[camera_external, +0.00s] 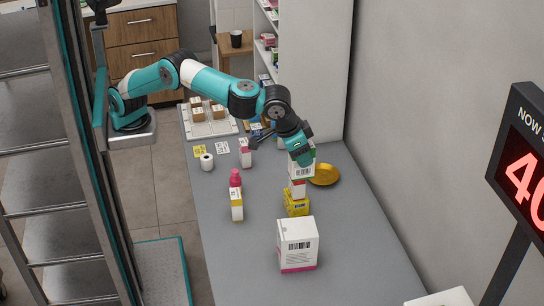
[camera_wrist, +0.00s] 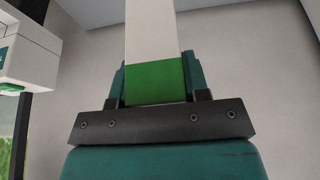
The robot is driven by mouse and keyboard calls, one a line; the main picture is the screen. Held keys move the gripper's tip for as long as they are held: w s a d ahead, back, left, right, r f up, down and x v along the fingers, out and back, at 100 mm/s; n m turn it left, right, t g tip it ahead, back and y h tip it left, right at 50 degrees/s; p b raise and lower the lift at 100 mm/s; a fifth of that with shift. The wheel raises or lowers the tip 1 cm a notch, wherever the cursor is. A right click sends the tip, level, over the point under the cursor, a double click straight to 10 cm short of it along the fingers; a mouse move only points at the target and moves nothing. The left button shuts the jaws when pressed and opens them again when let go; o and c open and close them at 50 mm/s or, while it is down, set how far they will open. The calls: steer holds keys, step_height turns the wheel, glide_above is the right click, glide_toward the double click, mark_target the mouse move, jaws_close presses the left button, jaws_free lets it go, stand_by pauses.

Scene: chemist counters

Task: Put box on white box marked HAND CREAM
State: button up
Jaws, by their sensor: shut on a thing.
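My gripper (camera_external: 301,158) is shut on a white and green box (camera_external: 302,170) above the grey counter. In the wrist view the same box (camera_wrist: 154,80) stands between the two teal fingers. Directly below it in the outside view is a white and red box (camera_external: 298,189), on or just behind a yellow box (camera_external: 296,206). I cannot tell whether the held box touches the one below. A larger white box with a magenta band (camera_external: 297,244) stands nearer the camera. No HAND CREAM lettering is readable on any box.
A gold round dish (camera_external: 324,174) lies to the right of the held box. A pink-capped bottle (camera_external: 236,180), a white and yellow box (camera_external: 237,206), a white roll (camera_external: 207,161) and a pink and white box (camera_external: 245,153) stand left. The counter's front left is clear.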

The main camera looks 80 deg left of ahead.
step_height(320, 180, down, 20)
steer(key=shift+r+p, duration=0.15)
steer(key=shift+p, duration=0.8)
steer(key=shift+f, duration=0.2)
steer(key=o, duration=0.9)
steer(key=shift+o, duration=0.2)
